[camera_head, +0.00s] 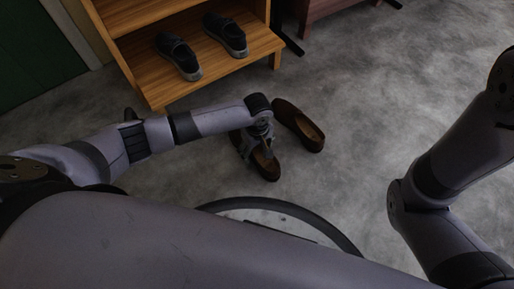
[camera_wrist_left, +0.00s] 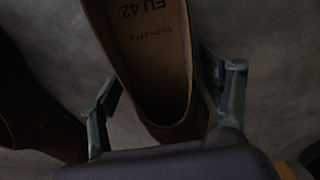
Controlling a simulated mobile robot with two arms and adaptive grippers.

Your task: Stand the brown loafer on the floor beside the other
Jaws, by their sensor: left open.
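Two brown loafers stand side by side on the grey floor. One brown loafer (camera_head: 267,165) is under my left gripper (camera_head: 262,145), which partly hides it. The other brown loafer (camera_head: 299,124) lies just to its right, unobstructed. In the left wrist view, the near loafer (camera_wrist_left: 160,60) shows its tan insole with printed lettering, opening upward. My left gripper (camera_wrist_left: 165,95) is open, with one finger on each side of this loafer's heel end. I cannot tell whether the fingers touch it. The other loafer (camera_wrist_left: 35,115) shows dark at the left edge. My right gripper is out of view.
A wooden shelf (camera_head: 150,75) stands at the upper left with a pair of dark sneakers (camera_head: 179,56) on it. A dark reddish piece of furniture (camera_head: 325,8) stands at the top. The floor right of the loafers is clear.

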